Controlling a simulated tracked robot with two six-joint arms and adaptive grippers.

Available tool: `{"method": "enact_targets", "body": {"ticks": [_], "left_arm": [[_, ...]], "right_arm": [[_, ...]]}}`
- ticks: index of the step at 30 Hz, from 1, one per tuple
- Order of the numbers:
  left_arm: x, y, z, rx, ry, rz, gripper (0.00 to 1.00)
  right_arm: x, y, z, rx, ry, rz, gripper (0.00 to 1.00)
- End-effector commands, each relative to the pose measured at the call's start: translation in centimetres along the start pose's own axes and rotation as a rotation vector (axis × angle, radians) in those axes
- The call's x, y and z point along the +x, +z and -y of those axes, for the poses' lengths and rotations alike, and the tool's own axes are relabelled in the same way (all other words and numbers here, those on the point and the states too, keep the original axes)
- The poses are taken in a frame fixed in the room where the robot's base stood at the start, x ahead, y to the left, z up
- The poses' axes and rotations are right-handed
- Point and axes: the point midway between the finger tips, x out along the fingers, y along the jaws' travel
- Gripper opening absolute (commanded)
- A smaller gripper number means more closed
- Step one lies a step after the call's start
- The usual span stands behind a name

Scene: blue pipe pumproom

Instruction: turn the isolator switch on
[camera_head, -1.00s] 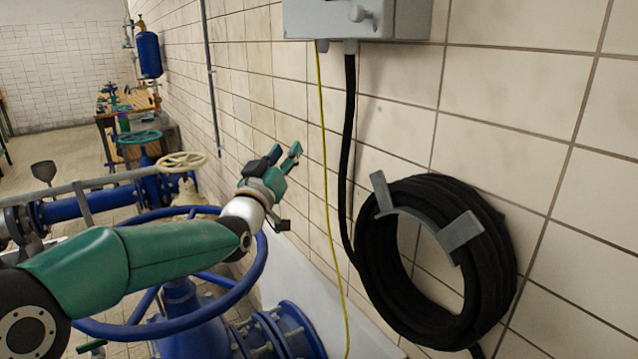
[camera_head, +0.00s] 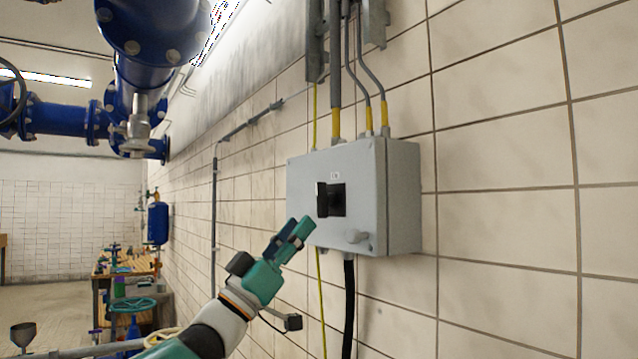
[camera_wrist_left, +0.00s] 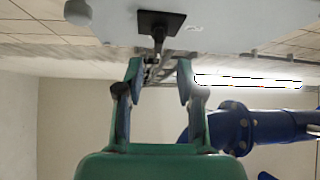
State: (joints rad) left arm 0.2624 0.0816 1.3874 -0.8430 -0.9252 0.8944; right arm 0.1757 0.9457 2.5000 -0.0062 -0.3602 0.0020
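The isolator switch is a black rotary handle (camera_head: 325,200) on a dark plate on the front of a grey wall box (camera_head: 395,200). In the left wrist view the handle (camera_wrist_left: 158,28) stands out from its square black plate, above and beyond my fingertips. My left gripper (camera_head: 302,228) is just below and left of the handle in the head view, close to the box front. In the left wrist view its two green fingers (camera_wrist_left: 159,68) are apart with nothing held between them. I cannot tell whether a finger touches the box. My right gripper is in neither view.
Conduits (camera_head: 335,70) enter the box from above, and a black cable (camera_head: 348,300) and yellow wire leave below. Blue pipes (camera_head: 65,118) run at upper left. The tiled wall right of the box is clear.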

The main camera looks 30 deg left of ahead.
Motion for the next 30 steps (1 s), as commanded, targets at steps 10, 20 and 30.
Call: {"method": "enact_targets", "body": {"ticks": [10, 20, 30], "left_arm": [[6.9, -0.3, 0.0, 0.0, 0.0, -0.001, 0.38], [8.3, 0.0, 0.1, 0.001, -0.002, 0.0, 0.38], [8.3, 0.0, 0.1, 0.001, -0.002, 0.0, 0.12]], "right_arm": [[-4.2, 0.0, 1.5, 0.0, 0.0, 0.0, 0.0], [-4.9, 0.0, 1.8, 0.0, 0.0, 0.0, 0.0], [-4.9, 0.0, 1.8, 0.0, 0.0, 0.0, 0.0]]}}
